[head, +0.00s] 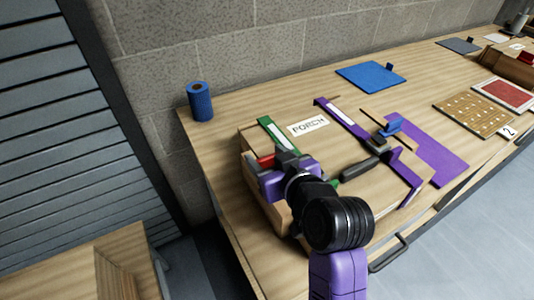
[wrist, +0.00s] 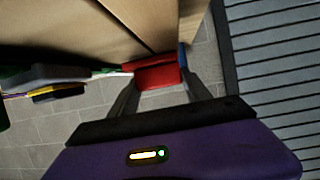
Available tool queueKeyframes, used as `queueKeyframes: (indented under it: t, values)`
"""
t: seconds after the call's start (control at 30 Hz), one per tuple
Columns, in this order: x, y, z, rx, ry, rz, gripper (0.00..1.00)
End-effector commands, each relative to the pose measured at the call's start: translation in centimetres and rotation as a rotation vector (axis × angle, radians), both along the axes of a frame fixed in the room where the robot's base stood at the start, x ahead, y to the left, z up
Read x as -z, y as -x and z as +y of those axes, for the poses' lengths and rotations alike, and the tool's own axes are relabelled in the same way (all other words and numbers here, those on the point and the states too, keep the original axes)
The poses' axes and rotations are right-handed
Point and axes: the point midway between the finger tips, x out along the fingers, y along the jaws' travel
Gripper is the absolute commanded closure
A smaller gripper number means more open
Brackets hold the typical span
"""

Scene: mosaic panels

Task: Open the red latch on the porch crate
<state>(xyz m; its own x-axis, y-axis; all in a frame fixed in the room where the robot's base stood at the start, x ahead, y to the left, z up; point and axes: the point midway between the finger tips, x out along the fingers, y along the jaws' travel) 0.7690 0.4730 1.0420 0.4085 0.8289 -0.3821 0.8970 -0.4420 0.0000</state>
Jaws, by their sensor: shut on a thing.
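The wooden porch crate (head: 345,170) lies on the bench with a white label reading PORCH (head: 308,126) on its top. The red latch (head: 265,161) sits at the crate's left end, partly hidden by my gripper (head: 272,174). In the wrist view the red latch (wrist: 158,76) is between the two dark fingers of my gripper (wrist: 160,84), which is shut on it. The crate's wooden face (wrist: 110,35) fills the upper left there. How far the latch is turned cannot be told.
A blue roll (head: 200,102) stands at the bench's back left corner. Green (head: 270,132) and purple (head: 340,118) strips cross the crate's top. A purple mat (head: 430,150) lies to the right. A blue mat (head: 370,76) lies behind. Floor is clear at lower right.

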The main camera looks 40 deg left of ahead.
Motion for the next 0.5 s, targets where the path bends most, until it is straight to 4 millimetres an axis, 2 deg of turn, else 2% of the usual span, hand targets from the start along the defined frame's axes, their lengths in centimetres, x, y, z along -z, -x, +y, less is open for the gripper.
queueKeyframes:
  t: [0.5]
  values:
    - [-0.2, 0.79, -0.35, 0.386, 0.003, -0.002, 0.84]
